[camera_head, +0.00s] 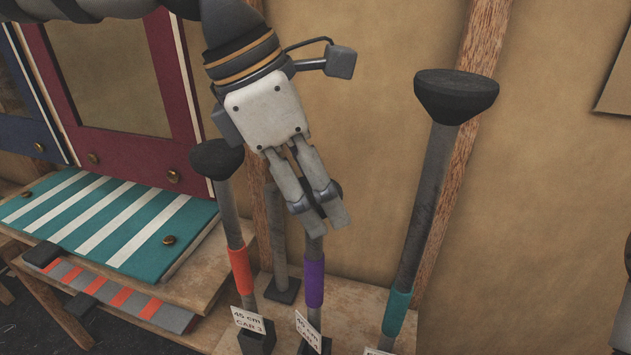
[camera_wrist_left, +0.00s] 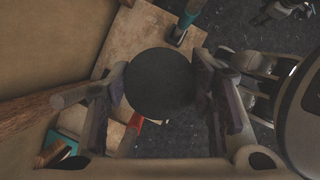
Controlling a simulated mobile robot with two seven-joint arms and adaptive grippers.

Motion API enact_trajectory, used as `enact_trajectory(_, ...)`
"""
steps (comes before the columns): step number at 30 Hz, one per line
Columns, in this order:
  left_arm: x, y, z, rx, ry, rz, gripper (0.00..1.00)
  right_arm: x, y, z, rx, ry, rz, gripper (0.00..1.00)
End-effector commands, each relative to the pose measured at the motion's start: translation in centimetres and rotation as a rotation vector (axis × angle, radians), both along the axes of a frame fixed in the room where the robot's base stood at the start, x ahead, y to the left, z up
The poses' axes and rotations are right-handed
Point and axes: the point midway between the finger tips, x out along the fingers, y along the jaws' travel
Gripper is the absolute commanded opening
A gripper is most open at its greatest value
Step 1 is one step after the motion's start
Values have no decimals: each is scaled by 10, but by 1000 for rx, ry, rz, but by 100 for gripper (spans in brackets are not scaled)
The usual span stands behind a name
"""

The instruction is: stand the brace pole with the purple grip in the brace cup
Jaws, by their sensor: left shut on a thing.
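The brace pole with the purple grip (camera_head: 315,281) stands nearly upright, its lower end by a labelled holder at the bottom of the head view. My left gripper (camera_head: 322,212) reaches down from above and is shut on this pole near its top, above the purple grip. In the left wrist view the pole's round dark head (camera_wrist_left: 160,83) sits between the two fingers and hides the shaft below. I cannot make out a brace cup for certain.
A red-grip pole (camera_head: 241,272) stands close on the left, a taller teal-grip pole (camera_head: 396,313) on the right. A short grey post (camera_head: 278,235) on a dark base is just behind. A striped teal panel (camera_head: 115,222) juts out at left. A wooden upright runs behind the tall pole.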

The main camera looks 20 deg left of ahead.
Motion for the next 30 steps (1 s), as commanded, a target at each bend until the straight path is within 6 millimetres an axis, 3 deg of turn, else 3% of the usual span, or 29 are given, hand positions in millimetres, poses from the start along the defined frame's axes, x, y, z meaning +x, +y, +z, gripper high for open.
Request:
enact_trajectory(21, 0, 0, -18, 1, 1, 0, 1, 0, 0, 0, 0, 0, 0, 40)
enact_trajectory(22, 0, 0, -18, 0, 1, 0, 51, 0, 0, 0, 0, 0, 0, 40)
enact_trajectory(25, 0, 0, -18, 0, 1, 0, 73, 0, 0, 0, 0, 0, 0, 40)
enact_trajectory(30, 0, 0, -18, 0, 1, 0, 73, 0, 0, 0, 0, 0, 0, 40)
